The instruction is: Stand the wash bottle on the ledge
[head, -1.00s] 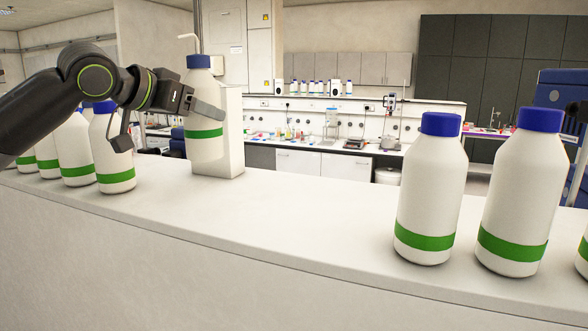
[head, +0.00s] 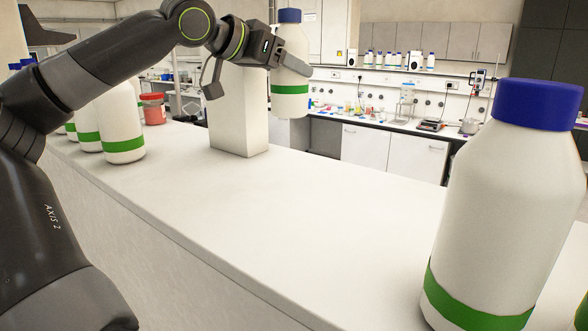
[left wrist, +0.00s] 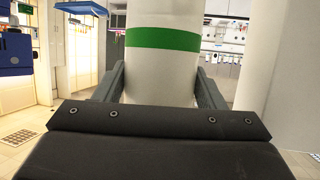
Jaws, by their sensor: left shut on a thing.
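The wash bottle (head: 290,90) is white with a green band and a blue cap. My left gripper (head: 288,66) is shut on its body and holds it upright in the air. In the head view the bottle's base shows just above the far edge of the white ledge (head: 290,190), right of the white block. In the left wrist view the bottle (left wrist: 160,75) stands between both fingers, with its upper part out of the picture. My right gripper is not in view.
A white block (head: 238,115) stands on the ledge beside the held bottle. Several similar bottles (head: 122,125) stand at the left, near a red-lidded jar (head: 153,108). A large bottle (head: 505,200) stands at the near right. The ledge between is clear.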

